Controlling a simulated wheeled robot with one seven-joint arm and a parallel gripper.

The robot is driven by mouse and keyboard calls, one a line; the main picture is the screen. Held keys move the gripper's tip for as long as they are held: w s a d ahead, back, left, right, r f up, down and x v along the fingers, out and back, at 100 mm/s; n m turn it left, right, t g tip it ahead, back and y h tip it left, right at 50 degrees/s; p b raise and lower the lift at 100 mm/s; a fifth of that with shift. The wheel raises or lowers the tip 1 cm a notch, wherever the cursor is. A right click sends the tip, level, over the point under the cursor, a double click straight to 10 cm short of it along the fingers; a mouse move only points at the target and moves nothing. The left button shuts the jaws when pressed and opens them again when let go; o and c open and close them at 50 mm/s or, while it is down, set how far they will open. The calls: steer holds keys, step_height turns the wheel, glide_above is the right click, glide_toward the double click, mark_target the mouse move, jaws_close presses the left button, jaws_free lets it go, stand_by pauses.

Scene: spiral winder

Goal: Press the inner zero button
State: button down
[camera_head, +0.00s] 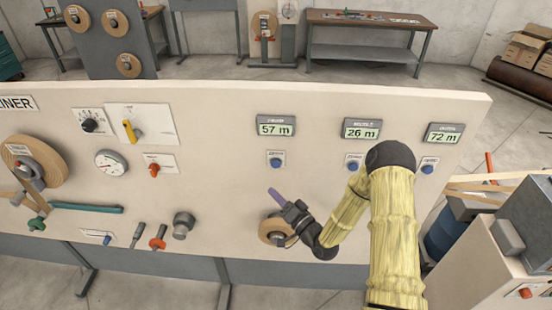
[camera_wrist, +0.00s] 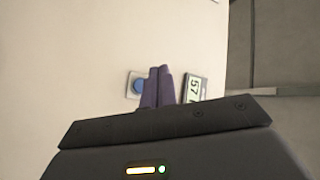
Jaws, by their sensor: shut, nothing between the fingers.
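Three displays stand in a row on the pale panel, reading 57 m (camera_head: 275,128), 26 m (camera_head: 361,130) and 72 m (camera_head: 443,134). Their small labels are too blurred to read, so I cannot tell which is inner. Below each is a blue button: left (camera_head: 276,162), middle (camera_head: 353,166) and right (camera_head: 428,169). My gripper (camera_head: 275,194) is shut and empty, its purple fingers below the left button and apart from it. In the wrist view, the fingertips (camera_wrist: 160,70) appear between that blue button (camera_wrist: 135,86) and the 57 display (camera_wrist: 194,88).
A round wooden reel (camera_head: 274,230) is on the panel behind my wrist. Knobs, a gauge (camera_head: 110,162) and a yellow lever (camera_head: 130,131) are to the left. A machine with a red button (camera_head: 526,293) stands at the right. The panel around the left button is clear.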

mark_target(276, 164)
steer(key=shift+s+r+m+t, duration=0.15)
steer(key=shift+r+m+t, duration=0.15)
steer(key=shift+t, duration=0.1)
steer(key=w+b, duration=0.1)
steer(key=w, duration=0.8)
steer(key=shift+d, duration=0.2)
steer(key=shift+s, duration=0.1)
steer(key=shift+f+b, duration=0.1)
steer(key=shift+b, duration=0.25)
stand_by(1.5)
steer(key=shift+w+b, duration=0.35)
steer(key=shift+w, duration=0.1)
